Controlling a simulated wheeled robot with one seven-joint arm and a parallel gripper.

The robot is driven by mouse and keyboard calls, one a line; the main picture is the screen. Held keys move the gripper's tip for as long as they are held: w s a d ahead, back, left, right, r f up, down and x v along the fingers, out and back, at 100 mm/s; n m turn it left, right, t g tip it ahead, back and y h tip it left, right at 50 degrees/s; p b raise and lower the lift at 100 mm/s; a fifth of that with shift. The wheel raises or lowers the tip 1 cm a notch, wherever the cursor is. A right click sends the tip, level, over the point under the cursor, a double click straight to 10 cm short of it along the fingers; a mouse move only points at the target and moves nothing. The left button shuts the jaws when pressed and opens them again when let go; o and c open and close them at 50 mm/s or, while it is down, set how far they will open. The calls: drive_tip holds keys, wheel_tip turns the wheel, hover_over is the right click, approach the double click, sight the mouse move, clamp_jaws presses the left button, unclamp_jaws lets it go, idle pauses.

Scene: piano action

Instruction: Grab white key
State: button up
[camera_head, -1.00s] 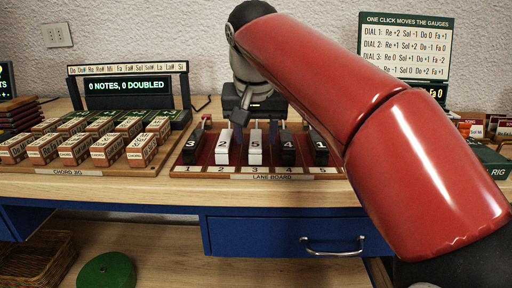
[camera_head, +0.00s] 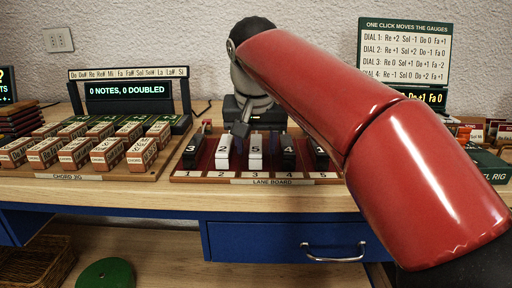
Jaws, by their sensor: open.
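The lane board (camera_head: 195,174) has five lanes numbered 1 to 5, with upright keys in them. Two keys are white: one marked 2 (camera_head: 223,153) in lane 2 and one marked 5 (camera_head: 256,153) in lane 3. Black keys marked 3 (camera_head: 192,150) and 4 (camera_head: 288,151) stand in lanes 1 and 4; another black key (camera_head: 320,152) is in lane 5. My gripper (camera_head: 241,130) is open, over the board near the tops of the two white keys. Its fingers are small and dark here, and I cannot tell whether they touch a key.
The chord jig (camera_head: 100,170) with several labelled blocks is close on the left. A display (camera_head: 130,91) reading "0 NOTES, 0 DOUBLED" stands behind it. My red arm crosses the right side and hides part of the bench. A dial sign (camera_head: 405,50) stands at back right.

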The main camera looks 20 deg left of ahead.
clamp_jaws()
drive_tip(key=shift+r, duration=0.1)
idle(0.3)
